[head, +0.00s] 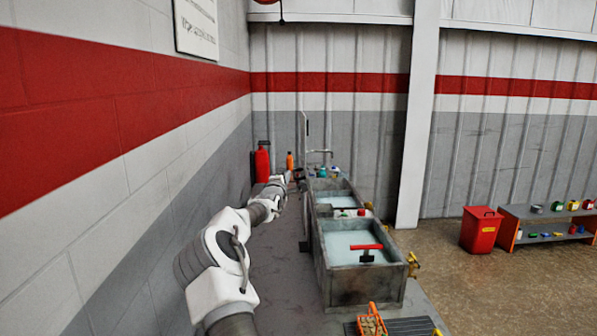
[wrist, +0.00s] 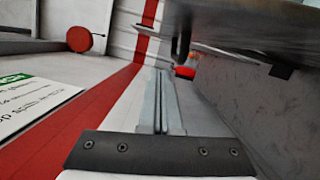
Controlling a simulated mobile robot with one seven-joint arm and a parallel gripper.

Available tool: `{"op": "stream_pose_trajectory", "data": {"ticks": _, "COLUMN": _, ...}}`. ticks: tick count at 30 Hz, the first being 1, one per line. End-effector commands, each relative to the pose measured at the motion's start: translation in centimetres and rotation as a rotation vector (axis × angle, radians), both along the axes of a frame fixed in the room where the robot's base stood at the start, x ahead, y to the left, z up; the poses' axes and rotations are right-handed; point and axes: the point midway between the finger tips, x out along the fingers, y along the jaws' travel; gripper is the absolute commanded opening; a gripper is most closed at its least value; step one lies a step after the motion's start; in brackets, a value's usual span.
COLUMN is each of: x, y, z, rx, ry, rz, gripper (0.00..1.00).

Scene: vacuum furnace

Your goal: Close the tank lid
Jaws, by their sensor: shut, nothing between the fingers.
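My gripper (head: 297,176) is at the far end of my outstretched arm, left of the tanks. In the wrist view its two fingers (wrist: 162,78) lie together, empty. The tank (head: 362,275) is a grey metal trough holding pale liquid, with a second basin behind it.
A red-handled tool (head: 366,247) rests at the near tank. A red canister (head: 262,162) and an orange bottle (head: 289,161) stand at the back. An orange basket (head: 372,322) is in front. The wall is close on the left; a red bin (head: 481,229) stands right.

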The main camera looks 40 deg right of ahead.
Motion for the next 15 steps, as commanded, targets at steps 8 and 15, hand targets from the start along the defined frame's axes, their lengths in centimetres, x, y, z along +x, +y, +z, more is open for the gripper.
{"op": "stream_pose_trajectory", "data": {"ticks": 8, "x": -2.2, "y": -2.6, "z": 0.7, "rx": 0.002, "ry": -0.001, "rz": -0.003, "gripper": 0.0}}
{"op": "stream_pose_trajectory", "data": {"ticks": 15, "x": -2.6, "y": -3.0, "z": 0.8, "rx": 0.001, "ry": -0.001, "rz": 0.0, "gripper": 0.0}}
